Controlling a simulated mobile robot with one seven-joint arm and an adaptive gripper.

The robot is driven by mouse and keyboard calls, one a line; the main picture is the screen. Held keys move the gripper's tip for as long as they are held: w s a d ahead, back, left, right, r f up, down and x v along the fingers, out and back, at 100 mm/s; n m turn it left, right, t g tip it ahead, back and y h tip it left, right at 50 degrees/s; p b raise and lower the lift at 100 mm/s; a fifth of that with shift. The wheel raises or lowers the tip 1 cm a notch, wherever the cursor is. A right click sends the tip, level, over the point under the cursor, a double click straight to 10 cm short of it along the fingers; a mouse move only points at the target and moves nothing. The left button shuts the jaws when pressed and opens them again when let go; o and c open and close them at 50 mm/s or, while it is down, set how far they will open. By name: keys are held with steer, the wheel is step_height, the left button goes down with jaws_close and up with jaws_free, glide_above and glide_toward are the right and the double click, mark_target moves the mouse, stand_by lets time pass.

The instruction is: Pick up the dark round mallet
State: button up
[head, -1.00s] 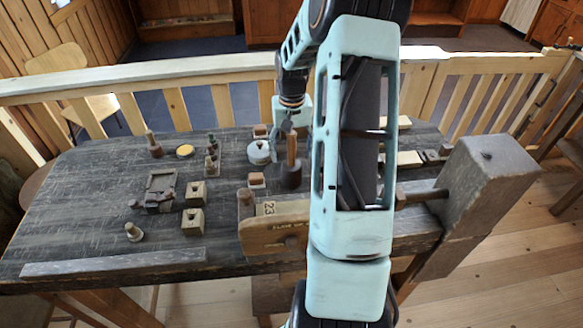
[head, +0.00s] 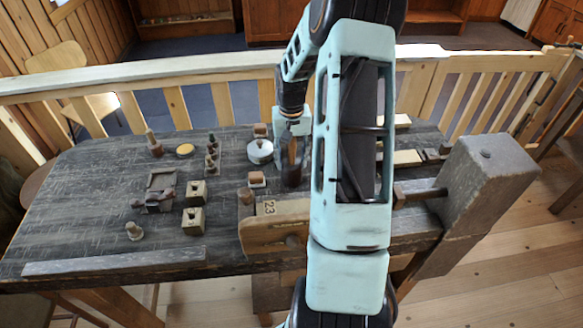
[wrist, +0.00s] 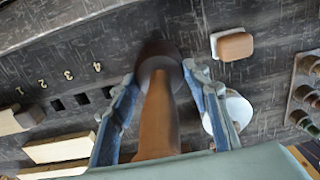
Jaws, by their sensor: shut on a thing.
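The dark round mallet (head: 291,177) stands upright on the workbench, its dark head down and its brown handle up. The wrist view looks down along the brown handle (wrist: 158,118) to the dark head (wrist: 157,58). My gripper (wrist: 160,84) has one blue finger on each side of the mallet and is shut on it. In the head view my gripper (head: 291,137) is at the handle, partly hidden by my arm. I cannot tell whether the head still touches the bench.
A round white-lidded tin (head: 260,151) and a small block with a reddish top (head: 257,180) are close to the mallet's left. A wooden vise jaw (head: 270,235) lies in front. Several small blocks and spools stand further left.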

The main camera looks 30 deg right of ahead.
mark_target(291, 151)
steer(key=shift+r, duration=0.1)
steer(key=shift+w+r, duration=0.1)
steer(key=shift+r, duration=0.35)
step_height(291, 151, up, 2)
steer(key=shift+r, duration=0.15)
steer(key=s+d+r+b, duration=0.1)
steer(key=d+r, duration=0.4)
steer(key=d, duration=0.2)
steer(key=s+d+r+b, duration=0.1)
steer(key=d+r, duration=0.3)
steer(key=d, duration=0.3)
steer(key=shift+s+r, duration=0.3)
steer(key=shift+r, duration=0.05)
steer(key=shift+a, duration=0.1)
